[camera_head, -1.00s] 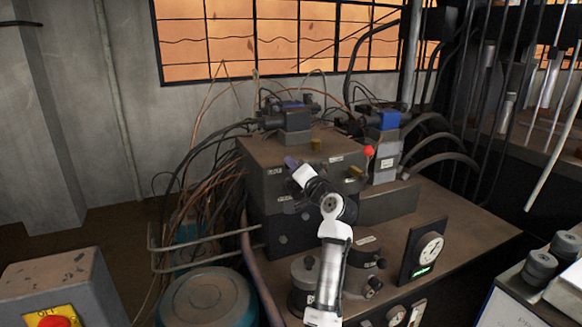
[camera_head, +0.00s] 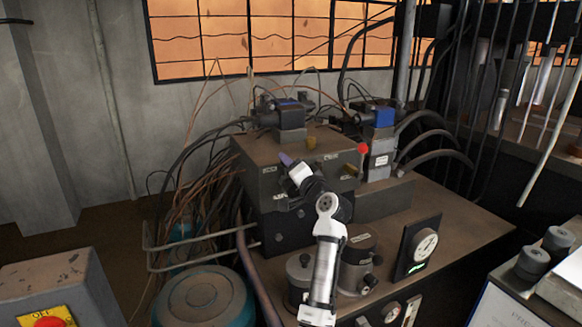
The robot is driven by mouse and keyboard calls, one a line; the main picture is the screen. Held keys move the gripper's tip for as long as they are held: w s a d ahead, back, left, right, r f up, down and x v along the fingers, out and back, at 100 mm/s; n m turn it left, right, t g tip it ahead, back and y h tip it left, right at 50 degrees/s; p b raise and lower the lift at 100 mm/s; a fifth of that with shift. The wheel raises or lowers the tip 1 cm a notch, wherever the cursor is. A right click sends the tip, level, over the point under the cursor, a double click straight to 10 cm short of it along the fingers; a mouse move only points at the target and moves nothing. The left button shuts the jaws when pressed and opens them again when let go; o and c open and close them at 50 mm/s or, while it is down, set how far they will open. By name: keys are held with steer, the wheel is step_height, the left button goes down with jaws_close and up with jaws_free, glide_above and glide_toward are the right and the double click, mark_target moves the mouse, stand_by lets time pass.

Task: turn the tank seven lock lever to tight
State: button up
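My arm rises from the bottom middle, in front of a dark metal machine block (camera_head: 260,185). Its far end, where my gripper (camera_head: 287,160) seems to be, is a small purple tip at the block's upper front left. I cannot tell whether it is open or touches the block. No lever can be picked out for sure as the tank seven lock lever, as the labels are too small to read. A red ball knob (camera_head: 362,148) sticks up at the block's right edge. A brass-coloured knob (camera_head: 311,142) is on top and another (camera_head: 349,170) is at the right front.
Two dark cylinders (camera_head: 300,272) (camera_head: 358,258) stand on the bench beside my arm. A round gauge (camera_head: 425,246) stands to the right. A teal drum (camera_head: 203,300), bent pipes and loose cables crowd the left. A red button box (camera_head: 62,290) is at bottom left.

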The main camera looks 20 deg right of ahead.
steer(key=shift+d+r, duration=0.1)
steer(key=shift+r, duration=0.1)
steer(key=shift+s+f, duration=0.15)
steer(key=shift+s, duration=0.45)
steer(key=s+d+f+b, duration=0.1)
steer(key=s+b, duration=0.3)
steer(key=s, duration=0.8)
steer(key=shift+s, duration=0.3)
steer(key=shift+d, duration=0.1)
